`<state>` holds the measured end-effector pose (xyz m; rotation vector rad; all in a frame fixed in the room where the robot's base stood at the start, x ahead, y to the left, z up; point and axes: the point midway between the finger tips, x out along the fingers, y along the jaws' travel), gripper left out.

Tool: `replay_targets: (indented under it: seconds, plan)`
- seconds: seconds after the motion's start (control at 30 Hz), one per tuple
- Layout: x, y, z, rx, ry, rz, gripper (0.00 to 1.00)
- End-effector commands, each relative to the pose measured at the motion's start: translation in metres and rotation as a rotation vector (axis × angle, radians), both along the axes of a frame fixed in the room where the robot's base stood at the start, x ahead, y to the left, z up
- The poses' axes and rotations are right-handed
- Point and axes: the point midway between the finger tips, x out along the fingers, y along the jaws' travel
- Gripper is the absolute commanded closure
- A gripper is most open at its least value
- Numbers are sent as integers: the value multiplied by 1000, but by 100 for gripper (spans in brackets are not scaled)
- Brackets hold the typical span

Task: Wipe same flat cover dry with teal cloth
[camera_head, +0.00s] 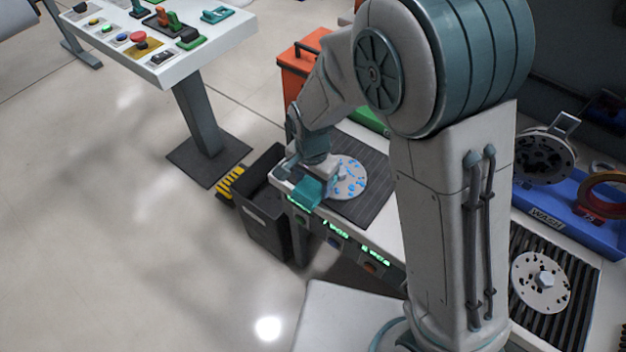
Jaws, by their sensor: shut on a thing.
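A round, pale flat cover (354,184) with small holes and blue wet-looking patches lies on a dark ribbed mat (372,210) on the workbench. My gripper (313,174) is low over the bench at the left edge of the cover, pointing down. It is shut on the teal cloth (308,193), which hangs at the bench's front edge, just left of the cover. Whether the cloth touches the cover cannot be told. My arm hides part of the bench behind and to the right.
A dark open bin (268,228) stands on the floor left of the bench. An orange box (294,80) is behind it. At right are a blue tray marked WASH (546,218) and a second pale disc (540,281) on a slatted rack. A control table (190,62) stands at upper left.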

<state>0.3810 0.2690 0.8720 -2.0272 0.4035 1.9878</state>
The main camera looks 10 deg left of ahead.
Motion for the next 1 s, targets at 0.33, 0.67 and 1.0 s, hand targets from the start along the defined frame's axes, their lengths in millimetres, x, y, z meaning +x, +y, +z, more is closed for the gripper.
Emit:
replay_targets:
  seconds: [0.33,0.67,1.0]
  plan:
    - [0,0,40,1,0,0,60]
    - [0,0,53,1,0,0,60]
    - [0,0,53,0,0,0,60]
